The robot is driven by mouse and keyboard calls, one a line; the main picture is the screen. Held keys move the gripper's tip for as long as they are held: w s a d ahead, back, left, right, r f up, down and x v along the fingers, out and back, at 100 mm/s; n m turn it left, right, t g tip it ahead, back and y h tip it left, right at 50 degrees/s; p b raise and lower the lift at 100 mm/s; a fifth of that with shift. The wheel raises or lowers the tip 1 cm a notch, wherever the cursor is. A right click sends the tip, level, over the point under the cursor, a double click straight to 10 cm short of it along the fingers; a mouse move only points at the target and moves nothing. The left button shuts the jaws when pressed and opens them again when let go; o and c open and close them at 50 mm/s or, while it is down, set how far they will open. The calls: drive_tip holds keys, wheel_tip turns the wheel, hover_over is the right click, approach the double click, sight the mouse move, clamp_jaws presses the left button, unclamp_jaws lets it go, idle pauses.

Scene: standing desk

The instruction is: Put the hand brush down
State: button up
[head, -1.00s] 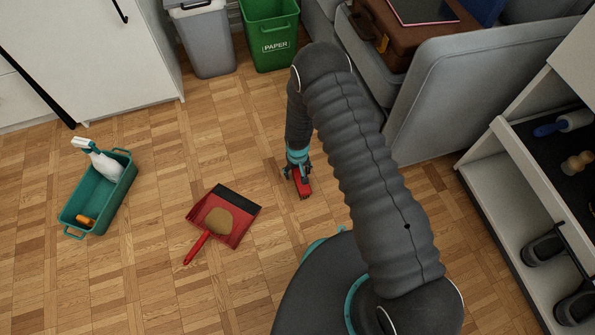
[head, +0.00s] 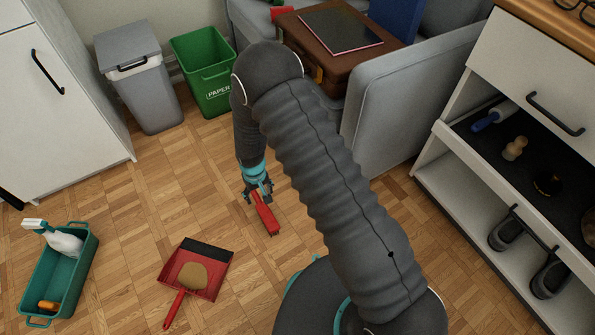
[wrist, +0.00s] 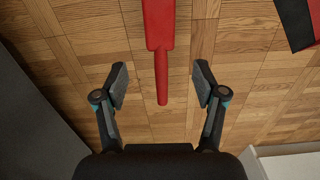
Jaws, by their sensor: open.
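The red hand brush (head: 265,215) lies on the parquet floor, just beyond my gripper (head: 259,190) in the head view. In the wrist view, the brush (wrist: 161,45) points its narrow handle back between my fingers. My gripper (wrist: 161,84) is open, with a finger on either side of the handle end and clear gaps between. The brush's far end is cut off by the top of the wrist view.
A red dustpan (head: 212,277) with a brown pile lies to the left. A teal caddy (head: 88,257) holds a spray bottle. Grey and green bins (head: 208,82) stand behind, a grey sofa (head: 400,110) and a white shelf unit (head: 450,185) at right. Floor around the brush is clear.

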drive_tip(key=w+d+r+m+t, duration=0.1)
drive_tip(key=d+r, duration=0.4)
drive_tip(key=r, duration=0.6)
drive_tip(key=w+d+r+m+t, duration=0.1)
drive_tip(key=d+r, duration=0.3)
drive_tip(key=r, duration=0.6)
drive_tip(key=d+r+m, duration=0.1)
drive_tip(key=d+r, duration=0.4)
drive_tip(key=r, duration=0.6)
drive_tip(key=s+d+r+m+t, duration=0.1)
drive_tip(key=s+d+r+t, duration=0.1)
drive_tip(key=s+d+r, duration=0.65)
drive_tip(key=s+d+r+m, duration=0.1)
drive_tip(key=s+d+r, duration=0.2)
drive_tip(key=s, duration=0.3)
drive_tip(key=s+d+r+m+t, duration=0.1)
drive_tip(key=s+d+r, duration=0.3)
drive_tip(key=s, duration=0.3)
drive_tip(key=shift+d+r+t, duration=0.2)
drive_tip(key=shift+r+t, duration=0.1)
drive_tip(key=shift+r, duration=0.5)
wheel_tip(320, 180, up, 3)
drive_tip(key=p, duration=0.3)
drive_tip(key=shift+c, duration=0.2)
